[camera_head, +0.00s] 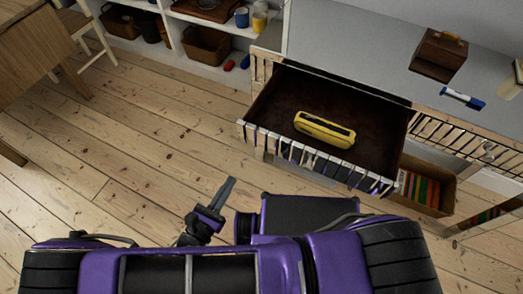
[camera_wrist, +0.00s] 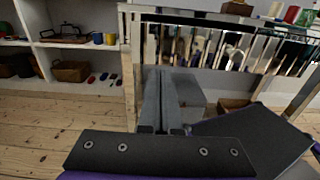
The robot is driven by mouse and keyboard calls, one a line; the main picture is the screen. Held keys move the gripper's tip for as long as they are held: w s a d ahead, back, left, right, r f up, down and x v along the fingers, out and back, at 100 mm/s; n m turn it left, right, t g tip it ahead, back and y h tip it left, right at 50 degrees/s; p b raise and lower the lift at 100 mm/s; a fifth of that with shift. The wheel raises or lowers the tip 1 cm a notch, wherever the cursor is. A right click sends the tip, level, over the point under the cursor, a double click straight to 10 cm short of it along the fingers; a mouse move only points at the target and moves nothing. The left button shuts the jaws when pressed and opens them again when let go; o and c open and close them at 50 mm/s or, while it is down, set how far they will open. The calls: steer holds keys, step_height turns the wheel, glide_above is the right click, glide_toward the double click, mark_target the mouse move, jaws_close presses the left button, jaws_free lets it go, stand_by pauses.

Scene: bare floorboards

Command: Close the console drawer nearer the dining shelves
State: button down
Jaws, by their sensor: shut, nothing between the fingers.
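The console drawer nearer the shelves (camera_head: 260,118) is pulled well out, with a dark brown inside and a slatted, shiny front. A yellow and black case-like object lies in it. The drawer front (camera_wrist: 215,45) spans the upper part of the wrist view. My gripper (camera_head: 229,183) is shut and empty, outside the drawer, in front of and left of the middle of its front. In the wrist view my closed fingers (camera_wrist: 160,75) point toward the front's left part.
White dining shelves (camera_head: 225,28) with baskets and cups stand at upper left. The grey console top (camera_head: 350,40) holds a wooden box (camera_head: 439,55). Another console drawer (camera_head: 465,138) at right appears shut. A bin of books (camera_head: 425,188) stands below.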

glide_toward(257, 140)
steer(key=x, duration=0.7)
stand_by(0.4)
